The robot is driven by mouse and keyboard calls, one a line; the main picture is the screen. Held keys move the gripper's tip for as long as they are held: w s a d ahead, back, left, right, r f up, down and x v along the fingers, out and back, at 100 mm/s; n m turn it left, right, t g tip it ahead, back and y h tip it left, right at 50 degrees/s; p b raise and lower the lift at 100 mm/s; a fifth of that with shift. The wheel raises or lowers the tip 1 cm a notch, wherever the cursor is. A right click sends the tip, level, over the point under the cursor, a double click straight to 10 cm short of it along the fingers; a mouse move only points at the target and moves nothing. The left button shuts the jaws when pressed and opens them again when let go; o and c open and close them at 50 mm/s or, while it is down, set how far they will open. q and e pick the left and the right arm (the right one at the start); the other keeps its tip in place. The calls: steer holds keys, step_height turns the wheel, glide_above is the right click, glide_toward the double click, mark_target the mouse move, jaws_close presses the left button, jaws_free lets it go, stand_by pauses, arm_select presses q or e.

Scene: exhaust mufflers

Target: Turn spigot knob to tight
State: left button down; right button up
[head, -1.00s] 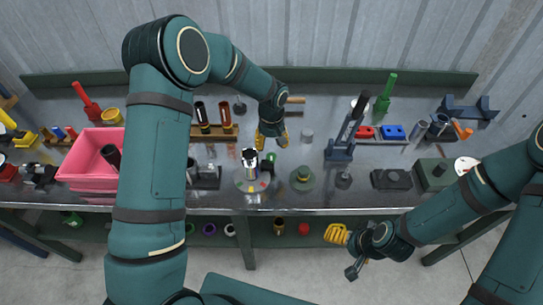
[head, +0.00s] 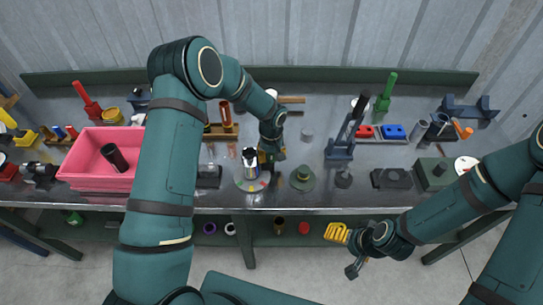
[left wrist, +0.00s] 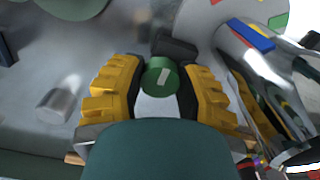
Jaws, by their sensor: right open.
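The spigot knob (left wrist: 160,77) is a round green knob with a white bar mark, seen in the left wrist view; my gripper hides it in the head view. A shiny metal vessel (head: 251,160) with coloured bands stands beside it on a round pale plate (head: 240,184) with coloured patches. My left gripper (head: 268,158) points down just right of the vessel. In the left wrist view its yellow fingers (left wrist: 162,95) are apart, one on each side of the knob; whether they touch it is unclear. My right gripper (head: 337,233) is open and empty, in front of the bench edge.
A green round flanged part (head: 302,179) stands close right of the left gripper. A small grey cylinder (head: 307,134) is behind it. A pink bin (head: 88,160) is at the left. The metal bench (head: 330,203) has free patches between the parts.

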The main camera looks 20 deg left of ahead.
stand_by(0.3)
arm_select(q)
steer(key=m+b, duration=0.2)
steer(key=m, duration=0.1)
steer(key=shift+f+m, duration=0.15)
steer(key=shift+m, duration=0.15)
steer(key=m+b, duration=0.2)
steer(key=m, duration=0.2)
steer(key=shift+m, duration=0.3)
steer(key=m+b, duration=0.1)
steer(key=m, duration=0.3)
steer(key=shift+s, duration=0.1)
steer(key=m, duration=0.5)
steer(key=shift+a, duration=0.1)
steer(key=shift+m, duration=0.5)
steer(key=c, duration=0.8)
jaws_free()
steer(key=shift+c, duration=0.2)
